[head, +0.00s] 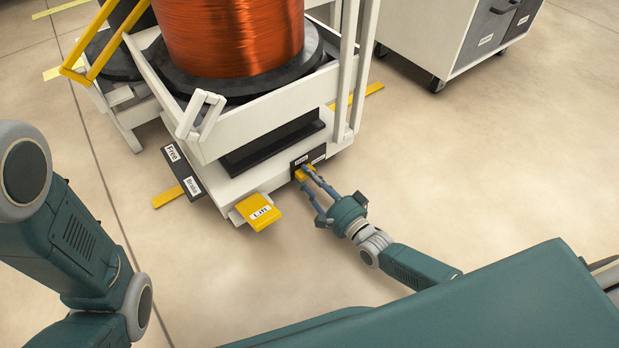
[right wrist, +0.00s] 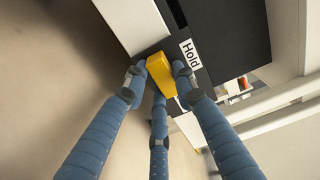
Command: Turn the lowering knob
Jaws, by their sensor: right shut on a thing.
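The yellow knob (head: 302,174) sits on a black panel low on the front of the white cart. In the right wrist view the fingers (right wrist: 160,80) close around the knob from both sides, with a third finger below. My left arm shows at the left of the head view, but its gripper is out of the picture.
The white cart (head: 215,183) carries a large copper wire spool (head: 235,35). A yellow pedal labelled "Lift" (head: 259,211) juts from its front, left of the knob. A black panel with labels (head: 182,172) is at its left corner. A white cabinet (head: 440,35) stands back right. Floor between is clear.

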